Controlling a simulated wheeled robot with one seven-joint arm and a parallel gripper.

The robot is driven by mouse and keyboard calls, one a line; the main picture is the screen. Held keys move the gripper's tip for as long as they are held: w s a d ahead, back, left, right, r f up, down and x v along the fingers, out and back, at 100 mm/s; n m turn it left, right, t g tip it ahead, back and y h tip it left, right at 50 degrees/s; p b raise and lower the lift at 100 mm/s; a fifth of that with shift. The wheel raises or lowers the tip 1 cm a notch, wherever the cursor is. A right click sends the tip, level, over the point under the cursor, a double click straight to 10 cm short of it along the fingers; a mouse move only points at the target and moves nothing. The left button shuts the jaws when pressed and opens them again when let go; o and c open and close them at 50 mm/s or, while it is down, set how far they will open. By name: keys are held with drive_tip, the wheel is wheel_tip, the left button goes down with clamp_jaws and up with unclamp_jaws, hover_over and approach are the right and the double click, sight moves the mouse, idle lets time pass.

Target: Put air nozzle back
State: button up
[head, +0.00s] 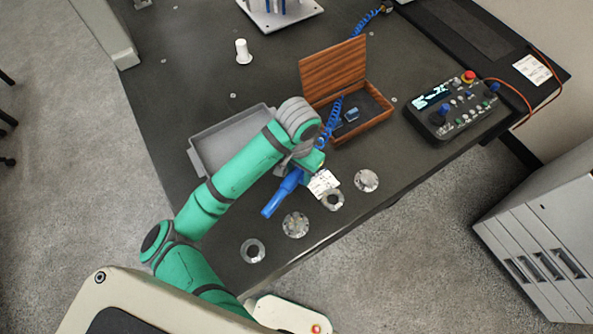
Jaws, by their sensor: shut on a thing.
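The blue air nozzle (283,192) is held at the end of my green arm, over the front part of the dark table. My gripper (299,176) is shut on it; the fingers are mostly hidden by the wrist. The nozzle's lower end points down and left in the picture. A blue coiled hose (331,121) runs up from beside the gripper across the wooden box, and more of it (365,23) shows behind the raised lid, leading to a fitting at the table's back. I cannot make out a holder for the nozzle.
An open wooden box (374,129) holds a small blue item. A grey tray (203,159) lies behind my arm. A control panel (456,107) stands right; a white cylinder (242,51) stands back left.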

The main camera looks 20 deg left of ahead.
drive_tip(key=w+f, duration=0.1)
drive_tip(key=f, duration=0.1)
drive_tip(key=w+a+f, duration=0.1)
drive_tip(key=w, duration=0.1)
drive_tip(key=shift+a+f, duration=0.2)
drive_tip(key=shift+f, duration=0.2)
wheel_tip(320, 180, down, 3)
drive_tip(key=shift+w+f, duration=0.1)
drive_tip(key=shift+f, duration=0.1)
drive_tip(key=o, duration=0.7)
drive_tip(key=shift+r, duration=0.1)
